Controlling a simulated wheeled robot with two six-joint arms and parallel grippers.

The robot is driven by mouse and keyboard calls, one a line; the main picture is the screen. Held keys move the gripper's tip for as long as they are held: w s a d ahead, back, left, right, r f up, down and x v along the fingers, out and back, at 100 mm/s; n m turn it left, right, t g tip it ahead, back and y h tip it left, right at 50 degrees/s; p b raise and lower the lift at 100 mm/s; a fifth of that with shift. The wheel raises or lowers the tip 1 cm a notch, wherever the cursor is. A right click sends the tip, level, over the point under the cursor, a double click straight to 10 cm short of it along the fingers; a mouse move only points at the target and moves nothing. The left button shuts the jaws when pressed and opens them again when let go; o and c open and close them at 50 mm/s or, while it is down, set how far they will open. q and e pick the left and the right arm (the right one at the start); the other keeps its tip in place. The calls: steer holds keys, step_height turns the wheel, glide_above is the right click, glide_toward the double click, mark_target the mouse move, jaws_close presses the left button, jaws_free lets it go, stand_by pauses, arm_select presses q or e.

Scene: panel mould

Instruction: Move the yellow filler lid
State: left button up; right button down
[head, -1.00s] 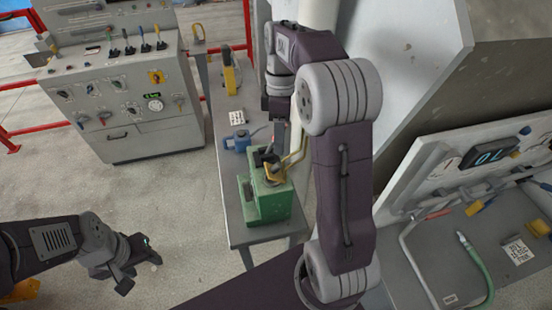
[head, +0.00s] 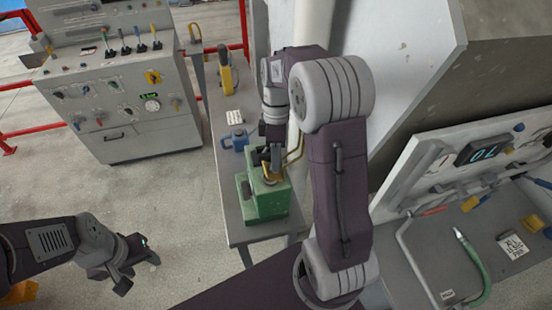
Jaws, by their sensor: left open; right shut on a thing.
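The yellow filler lid (head: 268,173) shows as a small yellow patch on top of the green machine box (head: 265,203), on the grey bench. My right gripper (head: 270,164) is over the top of the box, pointing down, shut on the yellow filler lid. The gripper's dark fingers hide much of the lid, and I cannot tell whether the lid is clear of the box. My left gripper (head: 139,266) is open and empty, low over the floor at the left, well away from the box.
A blue can (head: 236,141) and a white label card (head: 234,117) are on the bench (head: 228,190) behind the box. A yellow tool (head: 225,75) stands farther back. A control cabinet (head: 118,110) is at the left, and a panel with a hose (head: 470,255) at the right.

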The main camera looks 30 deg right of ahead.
mark_target(268, 169)
steer(key=shift+a, duration=0.1)
steer(key=shift+w+a+r+h+p, duration=0.15)
steer(key=shift+a+h+p, duration=0.25)
steer(key=shift+h+p, duration=0.25)
steer(key=shift+w+a+f+g+h+p, duration=0.1)
steer(key=shift+a+f+g+h+p, duration=0.15)
steer(key=shift+h+p, duration=0.3)
steer(key=shift+a+f+g+h+p, duration=0.15)
steer(key=shift+a+h+p, duration=0.2)
steer(key=shift+h+p, duration=0.2)
steer(key=shift+w+a+f+m+h+p, duration=0.15)
steer(key=shift+a+f+m+h+p, duration=0.2)
steer(key=shift+a+h+p, duration=0.45)
steer(key=shift+w+a+f+g+h+p, duration=0.15)
steer(key=shift+f+g+h+p, duration=0.4)
steer(key=shift+h, duration=0.8)
steer(key=shift+f, duration=0.2)
steer(key=c, duration=1.3)
jaws_free()
steer(key=shift+a, duration=0.1)
